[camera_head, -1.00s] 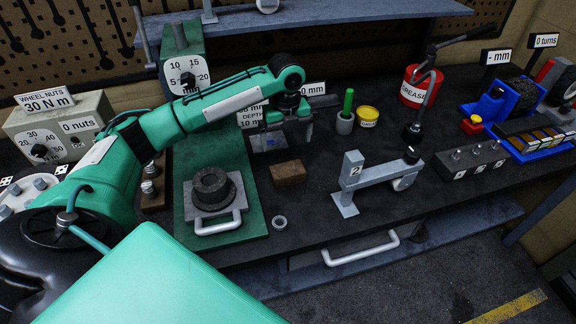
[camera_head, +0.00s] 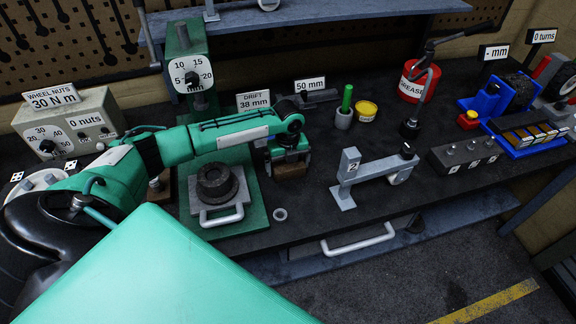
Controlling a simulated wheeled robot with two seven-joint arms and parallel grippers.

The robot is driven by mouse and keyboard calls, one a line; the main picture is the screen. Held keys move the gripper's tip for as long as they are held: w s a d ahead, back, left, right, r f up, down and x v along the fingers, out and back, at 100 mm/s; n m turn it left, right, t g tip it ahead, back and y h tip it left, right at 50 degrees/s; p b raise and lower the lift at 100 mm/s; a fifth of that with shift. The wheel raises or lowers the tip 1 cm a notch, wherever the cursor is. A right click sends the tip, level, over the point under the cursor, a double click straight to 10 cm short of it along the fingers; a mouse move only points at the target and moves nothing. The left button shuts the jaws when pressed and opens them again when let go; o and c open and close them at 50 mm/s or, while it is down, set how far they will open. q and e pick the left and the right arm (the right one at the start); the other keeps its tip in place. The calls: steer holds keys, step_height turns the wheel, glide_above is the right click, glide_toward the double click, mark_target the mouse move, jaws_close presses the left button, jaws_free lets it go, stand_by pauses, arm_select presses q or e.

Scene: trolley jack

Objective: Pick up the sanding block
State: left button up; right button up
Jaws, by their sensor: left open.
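The sanding block, a small brown block (camera_head: 291,171), lies on the dark bench top just right of the green press base. My left gripper (camera_head: 289,161) is directly over it, pointing down, with its jaws open. The fingers reach down at the block's level and hide its upper part. I cannot tell whether they touch it. My right gripper is not in view.
The green press (camera_head: 185,60) with a black round part (camera_head: 217,183) on its plate stands to the left. A grey lever stand marked 2 (camera_head: 348,180) is to the right. A small ring (camera_head: 280,214) lies in front. A green-handled tool (camera_head: 346,98) stands in a cup behind.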

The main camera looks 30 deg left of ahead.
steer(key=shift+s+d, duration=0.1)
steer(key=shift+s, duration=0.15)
arm_select(q)
steer(key=c, duration=0.7)
steer(key=shift+c, duration=0.5)
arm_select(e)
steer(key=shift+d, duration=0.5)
arm_select(q)
steer(key=shift+r, duration=0.1)
steer(key=shift+w+r, duration=0.1)
steer(key=shift+r, duration=0.55)
step_height(320, 180, up, 19)
steer(key=b, duration=0.4)
steer(key=shift+f, duration=0.2)
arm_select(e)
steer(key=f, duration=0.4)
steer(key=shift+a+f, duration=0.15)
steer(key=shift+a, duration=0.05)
